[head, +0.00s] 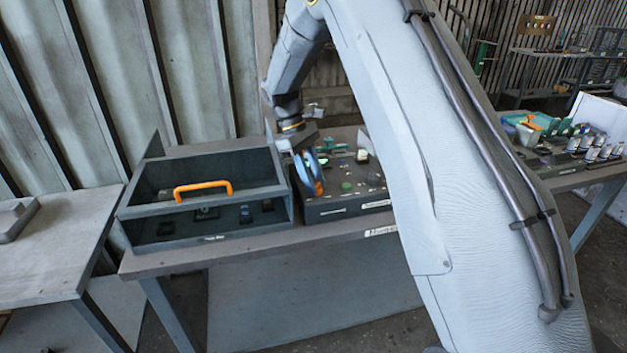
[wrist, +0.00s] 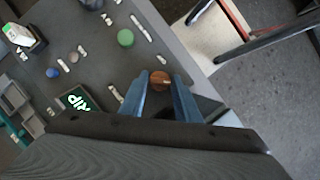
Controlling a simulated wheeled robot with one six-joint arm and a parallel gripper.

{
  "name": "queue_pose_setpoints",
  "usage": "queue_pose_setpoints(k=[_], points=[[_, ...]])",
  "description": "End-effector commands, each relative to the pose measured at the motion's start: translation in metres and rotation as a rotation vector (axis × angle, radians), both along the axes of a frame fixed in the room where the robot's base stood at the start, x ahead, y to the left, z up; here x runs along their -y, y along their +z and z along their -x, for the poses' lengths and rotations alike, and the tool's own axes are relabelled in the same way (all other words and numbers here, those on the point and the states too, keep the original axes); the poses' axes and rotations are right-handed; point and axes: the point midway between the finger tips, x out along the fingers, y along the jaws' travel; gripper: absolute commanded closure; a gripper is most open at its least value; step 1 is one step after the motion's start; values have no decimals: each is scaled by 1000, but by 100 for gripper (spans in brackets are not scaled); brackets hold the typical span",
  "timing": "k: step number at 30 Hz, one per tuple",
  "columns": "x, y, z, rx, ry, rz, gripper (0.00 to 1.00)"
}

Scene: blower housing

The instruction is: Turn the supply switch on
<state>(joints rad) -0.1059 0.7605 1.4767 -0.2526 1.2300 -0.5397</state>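A dark sloped control panel (head: 345,206) stands on the bench in the head view, and its face (wrist: 100,65) fills the left of the wrist view. My gripper (wrist: 160,77) has two blue fingers standing apart, with a round brown knob (wrist: 160,81) showing between their tips. I cannot tell whether the fingers touch the knob. In the head view my gripper (head: 309,174) is over the panel's left side. No readable label shows which control is the supply switch.
My arm hides the bench to the right.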

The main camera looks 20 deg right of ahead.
Motion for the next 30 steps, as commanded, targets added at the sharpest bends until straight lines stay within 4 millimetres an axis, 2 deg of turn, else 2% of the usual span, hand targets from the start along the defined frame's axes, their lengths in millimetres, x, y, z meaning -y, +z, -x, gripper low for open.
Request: queue_pose_setpoints(k=[1,2,13,24,30], points=[[0,0,0,0,0,0,61],[0,0,0,0,0,0,56],[-1,4,-2,1,1,0,56],[-17,54,-18,4,0,0,56],[-21,70,-21,0,1,0,56]])
